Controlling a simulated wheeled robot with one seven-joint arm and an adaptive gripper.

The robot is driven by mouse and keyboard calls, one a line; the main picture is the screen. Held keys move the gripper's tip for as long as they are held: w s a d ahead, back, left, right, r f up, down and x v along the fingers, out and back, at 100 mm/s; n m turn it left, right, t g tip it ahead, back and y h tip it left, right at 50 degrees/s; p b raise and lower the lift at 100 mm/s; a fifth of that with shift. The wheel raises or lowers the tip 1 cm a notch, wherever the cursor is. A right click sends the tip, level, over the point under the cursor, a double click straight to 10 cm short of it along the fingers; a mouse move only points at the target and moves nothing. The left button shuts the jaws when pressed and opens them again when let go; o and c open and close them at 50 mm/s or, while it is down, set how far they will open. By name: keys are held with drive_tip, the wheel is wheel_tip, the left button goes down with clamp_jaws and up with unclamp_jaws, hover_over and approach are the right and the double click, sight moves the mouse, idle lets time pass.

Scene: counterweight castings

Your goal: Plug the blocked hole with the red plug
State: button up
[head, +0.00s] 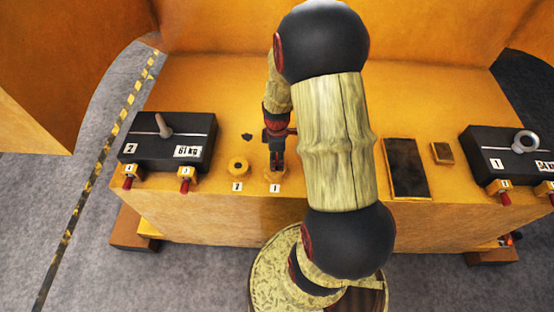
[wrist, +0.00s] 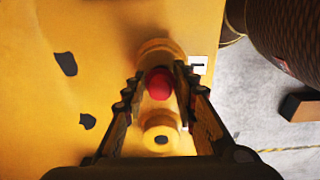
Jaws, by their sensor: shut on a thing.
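My gripper (head: 277,160) points down at the round yellow boss labelled 1 (head: 275,176). In the wrist view my gripper (wrist: 157,88) is shut on the red plug (wrist: 159,83), which sits between the fingertips. The plug is in front of boss 1 (wrist: 158,46) and hides its hole. I cannot tell whether the plug is in the hole or just above it. Boss 2 (head: 237,167) stands to the left with a dark centre; it also shows in the wrist view (wrist: 161,136). The frames do not make clear which hole is blocked.
A black casting marked 2 and 61 kg (head: 167,143) lies at left, another marked 1 (head: 510,154) at right. Small red-tipped fittings (head: 186,182) stand before them. A dark rectangular recess or plate (head: 405,168) lies right of my arm. The yellow ledge has bare room behind the bosses.

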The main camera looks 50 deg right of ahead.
drive_tip(key=shift+f, duration=0.25)
drive_tip(key=shift+f+b, duration=0.35)
drive_tip(key=shift+b, duration=0.05)
drive_tip(key=shift+f, duration=0.2)
drive_tip(key=shift+r, duration=0.25)
drive_tip(key=shift+r+p, duration=0.5)
drive_tip(key=shift+r, duration=0.1)
